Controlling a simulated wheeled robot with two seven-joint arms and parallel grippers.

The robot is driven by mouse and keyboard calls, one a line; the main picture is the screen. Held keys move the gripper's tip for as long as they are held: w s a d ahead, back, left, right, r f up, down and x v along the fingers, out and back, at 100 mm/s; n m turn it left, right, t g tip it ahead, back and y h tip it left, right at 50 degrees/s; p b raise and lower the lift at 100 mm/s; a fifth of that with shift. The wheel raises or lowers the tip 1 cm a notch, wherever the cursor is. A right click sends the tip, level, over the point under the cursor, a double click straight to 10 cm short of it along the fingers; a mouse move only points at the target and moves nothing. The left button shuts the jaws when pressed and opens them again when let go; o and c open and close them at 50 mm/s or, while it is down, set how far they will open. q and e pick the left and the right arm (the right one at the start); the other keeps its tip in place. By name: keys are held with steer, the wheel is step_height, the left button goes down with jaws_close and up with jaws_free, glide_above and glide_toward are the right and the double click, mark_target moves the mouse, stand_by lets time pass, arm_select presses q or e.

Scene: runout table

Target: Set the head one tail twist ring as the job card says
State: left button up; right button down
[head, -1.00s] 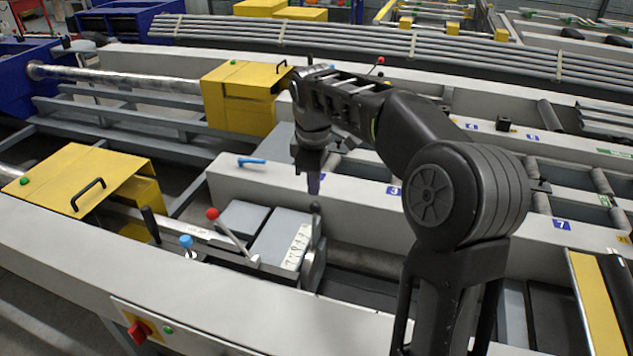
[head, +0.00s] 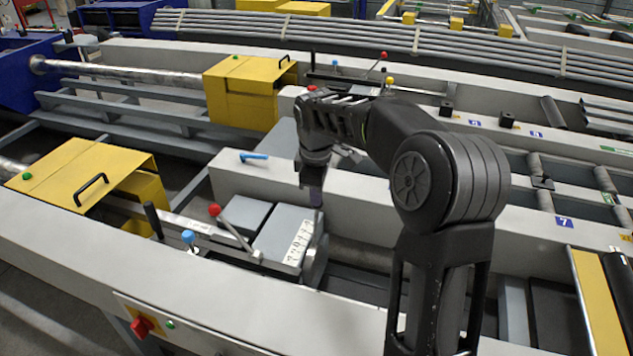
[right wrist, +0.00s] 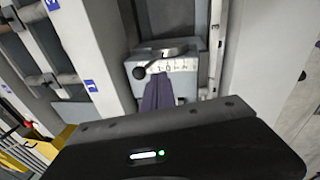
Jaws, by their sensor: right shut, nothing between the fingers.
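A grey tail unit with a white numbered scale (head: 298,241) sits in the channel of the near bench. The scale's small figures are too blurred to read surely. My right gripper (head: 316,200) points down at the unit's right end, its purple fingers (right wrist: 160,92) together and empty. Contact with the knob or scale cannot be told. No job card is readable. My left gripper is out of view.
A red-knobbed lever (head: 215,210), a blue-knobbed one (head: 188,237) and a black handle (head: 153,220) stand left of the unit. A blue handle (head: 254,156) lies on the rail behind. A red switch (head: 142,327) is on the front.

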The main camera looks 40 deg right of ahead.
mark_target(319, 208)
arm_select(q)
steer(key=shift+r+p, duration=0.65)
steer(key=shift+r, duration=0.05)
arm_select(e)
steer(key=w+d+f, duration=0.3)
steer(key=f, duration=0.2)
steer(key=shift+w, duration=0.1)
